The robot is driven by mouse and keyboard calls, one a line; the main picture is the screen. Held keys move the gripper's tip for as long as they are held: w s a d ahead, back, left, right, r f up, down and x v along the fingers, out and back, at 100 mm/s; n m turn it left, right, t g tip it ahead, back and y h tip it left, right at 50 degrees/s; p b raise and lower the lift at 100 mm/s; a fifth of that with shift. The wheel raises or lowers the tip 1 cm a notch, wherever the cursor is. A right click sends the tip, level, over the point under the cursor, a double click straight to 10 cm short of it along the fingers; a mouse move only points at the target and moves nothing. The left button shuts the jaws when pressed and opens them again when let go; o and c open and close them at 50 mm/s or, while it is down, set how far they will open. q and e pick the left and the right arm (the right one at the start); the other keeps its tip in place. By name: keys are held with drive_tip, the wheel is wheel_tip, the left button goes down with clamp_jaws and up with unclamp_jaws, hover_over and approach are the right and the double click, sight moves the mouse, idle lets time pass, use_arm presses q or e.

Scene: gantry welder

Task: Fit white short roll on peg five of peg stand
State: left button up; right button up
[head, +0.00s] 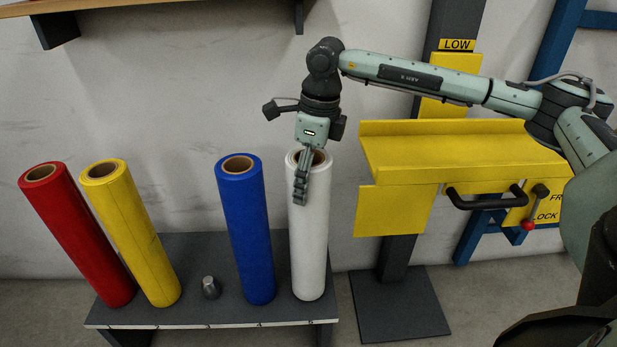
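The white roll (310,240) stands upright at the right end of the grey peg stand (185,250). Its foot is at or very near the stand top, and any peg under or inside it is hidden. My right gripper (301,187) reaches down over the roll's rim from above. One finger lies in front of the roll's upper wall. The other finger is hidden, perhaps in the brown core, so its grip on the roll is unclear. A bare metal peg (210,288) stands mid-stand. My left gripper is out of view.
A red roll (78,235), a yellow roll (131,235) and a blue roll (246,230) stand on the stand to the left. A yellow machine shelf (450,155) with a black handle (487,202) is close on the right. A wall shelf (55,28) is above.

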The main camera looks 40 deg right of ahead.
drive_tip(key=shift+w+f, duration=0.1)
drive_tip(key=shift+f, duration=0.05)
drive_tip(key=o, duration=1.9)
drive_tip(key=shift+o, duration=0.3)
drive_tip(key=shift+f, duration=0.1)
drive_tip(key=shift+s+f, duration=0.2)
wheel_tip(320, 180, up, 12)
drive_tip(key=s, duration=0.1)
drive_tip(key=shift+d+r, duration=0.2)
drive_tip(key=shift+d, duration=0.2)
